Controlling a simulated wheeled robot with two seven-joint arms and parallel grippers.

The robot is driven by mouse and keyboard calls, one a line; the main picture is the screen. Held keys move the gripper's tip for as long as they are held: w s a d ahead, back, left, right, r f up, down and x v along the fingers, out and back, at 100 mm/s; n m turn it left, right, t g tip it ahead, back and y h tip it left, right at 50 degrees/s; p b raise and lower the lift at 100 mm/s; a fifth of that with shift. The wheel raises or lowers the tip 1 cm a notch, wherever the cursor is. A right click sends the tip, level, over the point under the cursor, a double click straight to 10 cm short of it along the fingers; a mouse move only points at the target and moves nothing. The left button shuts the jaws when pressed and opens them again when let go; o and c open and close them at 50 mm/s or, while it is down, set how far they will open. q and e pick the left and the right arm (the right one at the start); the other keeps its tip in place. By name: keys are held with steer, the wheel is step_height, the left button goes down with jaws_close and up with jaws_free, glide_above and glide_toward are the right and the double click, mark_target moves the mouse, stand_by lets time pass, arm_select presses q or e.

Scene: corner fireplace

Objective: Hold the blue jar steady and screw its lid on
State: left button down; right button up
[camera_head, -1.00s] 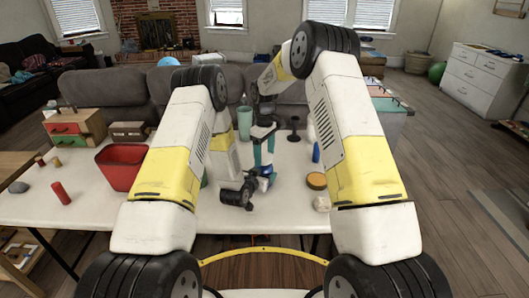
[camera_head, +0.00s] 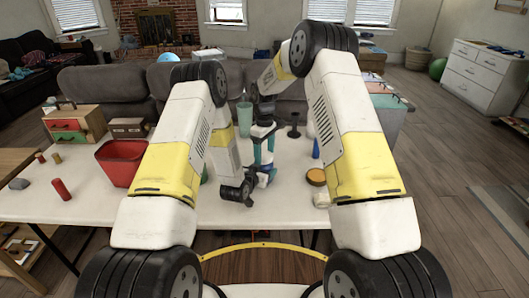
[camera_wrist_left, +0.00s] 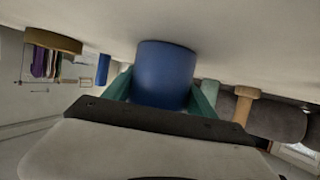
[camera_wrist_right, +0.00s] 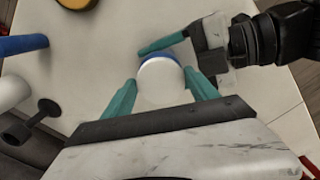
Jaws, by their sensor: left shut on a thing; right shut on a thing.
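The blue jar (camera_wrist_left: 165,75) stands between the teal fingers of my left gripper (camera_head: 262,178), which is shut on it low down near the table. In the head view the jar is mostly hidden by the grippers. A white round lid (camera_wrist_right: 160,85) sits over the jar, with a blue rim showing along its far edge in the right wrist view. My right gripper (camera_head: 264,150) points down from above, its teal fingers shut on the lid. I cannot tell how far the lid is seated.
Small red and brown pieces lie at the left.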

steer(key=shift+f, duration=0.3)
steer(key=m, duration=0.4)
steer(key=shift+a, duration=0.1)
steer(key=m, duration=0.5)
steer(key=shift+s+a, duration=0.1)
steer(key=shift+a, duration=0.05)
steer(key=m, duration=0.4)
steer(key=shift+a+m, duration=0.1)
steer(key=shift+m, duration=0.3)
steer(key=m, duration=1.2)
steer(key=shift+w+a, duration=0.15)
steer(key=shift+w, duration=0.05)
steer(key=m, duration=0.5)
steer(key=shift+w, duration=0.1)
steer(key=m, duration=0.4)
steer(key=shift+w+m, duration=0.15)
steer(key=shift+m, duration=0.25)
steer(key=o, duration=1.3)
